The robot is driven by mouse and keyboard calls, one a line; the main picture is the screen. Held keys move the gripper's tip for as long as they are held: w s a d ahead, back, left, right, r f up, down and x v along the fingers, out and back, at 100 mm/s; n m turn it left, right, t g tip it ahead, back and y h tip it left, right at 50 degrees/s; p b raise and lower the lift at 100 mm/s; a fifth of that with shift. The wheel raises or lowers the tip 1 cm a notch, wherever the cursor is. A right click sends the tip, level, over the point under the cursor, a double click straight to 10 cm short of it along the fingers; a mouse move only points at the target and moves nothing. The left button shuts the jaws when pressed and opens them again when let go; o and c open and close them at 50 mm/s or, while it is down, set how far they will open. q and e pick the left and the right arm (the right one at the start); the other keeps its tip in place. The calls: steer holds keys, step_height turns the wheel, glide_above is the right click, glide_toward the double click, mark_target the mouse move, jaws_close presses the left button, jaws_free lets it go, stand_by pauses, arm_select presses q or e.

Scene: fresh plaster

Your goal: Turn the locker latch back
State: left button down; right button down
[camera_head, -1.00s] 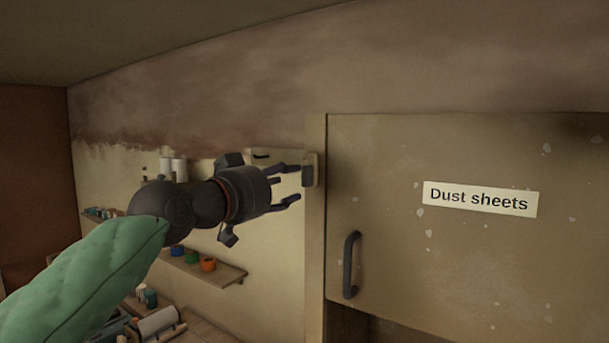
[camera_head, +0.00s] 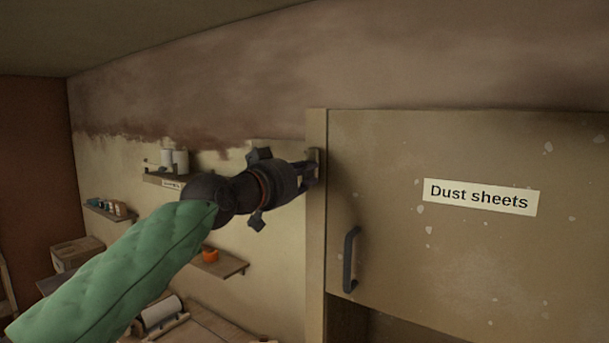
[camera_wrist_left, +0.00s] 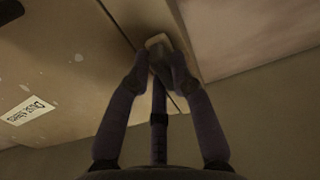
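The locker (camera_head: 460,260) has a tan door labelled "Dust sheets" and fills the right of the head view. Its latch (camera_head: 316,156) sits on a small plate at the locker's left edge and is mostly hidden behind my fingers there. In the left wrist view the latch (camera_wrist_left: 158,42) is a pale-topped block between my fingertips. My left gripper (camera_head: 312,172) has its fingers drawn in on both sides of the latch; in the left wrist view the fingertips (camera_wrist_left: 160,68) appear to touch it. My right gripper is in neither view.
A dark door handle (camera_head: 350,260) stands out from the locker door. Wall shelves with white containers (camera_head: 174,160) and an orange pot (camera_head: 210,254) lie behind my left arm. A workbench (camera_head: 205,325) with a roll is below.

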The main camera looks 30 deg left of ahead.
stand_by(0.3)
arm_select(q)
steer(key=shift+d+f+m+b, duration=0.1)
steer(key=shift+f+m+b, duration=0.1)
steer(key=shift+m+b, duration=0.75)
steer(key=shift+d+f+m+b, duration=0.1)
steer(key=shift+m+b, duration=0.8)
steer(key=shift+m, duration=0.35)
steer(key=shift+d+f+m+b, duration=0.15)
steer(key=shift+m+b, duration=0.6)
steer(key=shift+m, duration=1.5)
steer(key=shift+a+f+m+b, duration=0.15)
steer(key=shift+m+b, duration=0.6)
steer(key=shift+m, duration=1.45)
steer(key=shift+d+f+m+b, duration=0.15)
steer(key=shift+m+b, duration=0.6)
steer(key=shift+m, duration=1.8)
steer(key=c, duration=1.1)
jaws_free()
steer(key=shift+w, duration=0.1)
